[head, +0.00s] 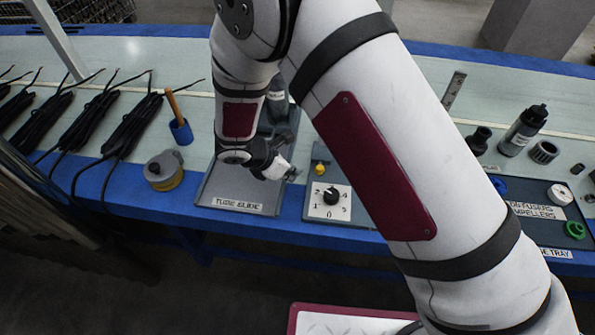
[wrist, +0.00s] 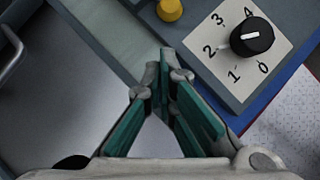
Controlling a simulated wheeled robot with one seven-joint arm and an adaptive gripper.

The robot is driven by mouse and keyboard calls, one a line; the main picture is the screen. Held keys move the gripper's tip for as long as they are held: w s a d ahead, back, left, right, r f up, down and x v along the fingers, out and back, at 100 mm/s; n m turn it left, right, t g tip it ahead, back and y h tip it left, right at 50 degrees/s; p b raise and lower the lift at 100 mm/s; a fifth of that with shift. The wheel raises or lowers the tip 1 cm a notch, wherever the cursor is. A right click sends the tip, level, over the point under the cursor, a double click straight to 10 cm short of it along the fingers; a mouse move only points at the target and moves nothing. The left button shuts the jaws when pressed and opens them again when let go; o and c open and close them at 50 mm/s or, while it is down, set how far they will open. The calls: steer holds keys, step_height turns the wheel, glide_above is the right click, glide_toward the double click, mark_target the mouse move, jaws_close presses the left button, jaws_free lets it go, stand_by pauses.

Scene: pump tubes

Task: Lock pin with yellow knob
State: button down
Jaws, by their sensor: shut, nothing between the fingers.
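The yellow knob (head: 320,168) sits at the back left of a blue-grey fixture (head: 317,207), behind the numbered dial. Only part of the yellow knob (wrist: 169,9) shows at the top edge of the wrist view, beyond my fingertips. The pin under it is hidden, so I cannot tell its position. My gripper (head: 292,174) is shut and empty, just left of the knob and apart from it. In the wrist view my gripper (wrist: 162,68) has teal-padded fingers with the tips together.
A black rotary dial (head: 332,196) on a white plate numbered 0 to 4 stands beside the knob. A grey labelled tray (head: 210,192) lies to the left under my arm. Bottles and parts stand at right.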

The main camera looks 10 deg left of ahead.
steer(key=v, duration=0.8)
steer(key=shift+r+p, duration=0.2)
steer(key=shift+p, duration=0.2)
steer(key=s+d+r+m+g+y+p, duration=0.1)
steer(key=s+d+r+m+p, duration=0.15)
steer(key=d+r+m, duration=0.65)
steer(key=s+d+r+m+g+p, duration=0.1)
steer(key=s+d+r+m+p, duration=0.2)
steer(key=d+r, duration=1.05)
steer(key=s+d+r+m+y+p, duration=0.2)
steer(key=s+d+r+m, duration=0.1)
steer(key=s+r+m, duration=0.4)
steer(key=s+d+r+m+t+y+p, duration=0.1)
steer(key=s+d+r+m, duration=0.3)
steer(key=s, duration=0.9)
step_height(320, 180, up, 5)
steer(key=m+y+p, duration=0.1)
steer(key=m, duration=0.2)
steer(key=shift+s+d+f+m+t, duration=0.2)
steer(key=shift+s+m+t, duration=0.1)
steer(key=shift+s, duration=0.05)
